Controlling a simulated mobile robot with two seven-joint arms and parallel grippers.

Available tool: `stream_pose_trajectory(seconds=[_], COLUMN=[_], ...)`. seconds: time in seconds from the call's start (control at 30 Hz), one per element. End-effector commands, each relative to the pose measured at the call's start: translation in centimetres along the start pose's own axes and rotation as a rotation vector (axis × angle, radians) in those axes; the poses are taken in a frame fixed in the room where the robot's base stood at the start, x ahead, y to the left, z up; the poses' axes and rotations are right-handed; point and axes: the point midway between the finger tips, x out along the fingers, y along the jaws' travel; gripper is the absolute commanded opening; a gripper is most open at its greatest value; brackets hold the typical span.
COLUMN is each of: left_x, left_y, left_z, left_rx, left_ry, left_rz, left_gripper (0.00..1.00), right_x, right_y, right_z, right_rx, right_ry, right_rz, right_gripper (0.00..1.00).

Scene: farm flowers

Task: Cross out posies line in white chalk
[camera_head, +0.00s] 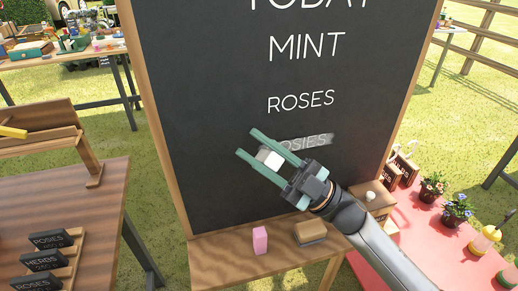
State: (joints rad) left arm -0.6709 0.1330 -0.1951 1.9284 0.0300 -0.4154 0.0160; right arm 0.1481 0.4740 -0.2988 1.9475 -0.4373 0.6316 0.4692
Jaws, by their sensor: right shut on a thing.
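The chalkboard (220,60) stands upright in front of me with white lettering. The posies line (310,141) is the lowest line seen; a pale smear lies over its letters, mostly at the right, and my gripper hides its first letter. My right gripper (248,143) reaches in from the lower right, in front of the board just below and left of that line. It is shut on the white chalk (273,160), a short pale block between its green fingers. I cannot tell whether the chalk touches the board. My left gripper is not in view.
The board's wooden ledge (215,255) holds a pink chalk (260,240) and a brown eraser (310,231). A wooden table with price signs (52,240) stands at left. A red-topped table (425,235) with flowerpots and bottles stands at right.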

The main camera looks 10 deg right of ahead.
Motion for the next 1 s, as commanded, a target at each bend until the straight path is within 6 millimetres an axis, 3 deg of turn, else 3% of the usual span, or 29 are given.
stream_pose_trajectory(seconds=[0.67,1.0], left_x=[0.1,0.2], left_y=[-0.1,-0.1], left_z=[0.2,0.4], left_rx=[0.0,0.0], left_ry=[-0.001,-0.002], left_rz=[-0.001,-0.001], left_gripper=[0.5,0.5], right_x=[0.3,-1.5], right_y=[0.4,2.0], right_z=[0.8,0.7], right_rx=[0.0,-0.001], right_ry=[0.001,-0.001], right_rz=[0.0,-0.001], right_gripper=[0.0,0.0])
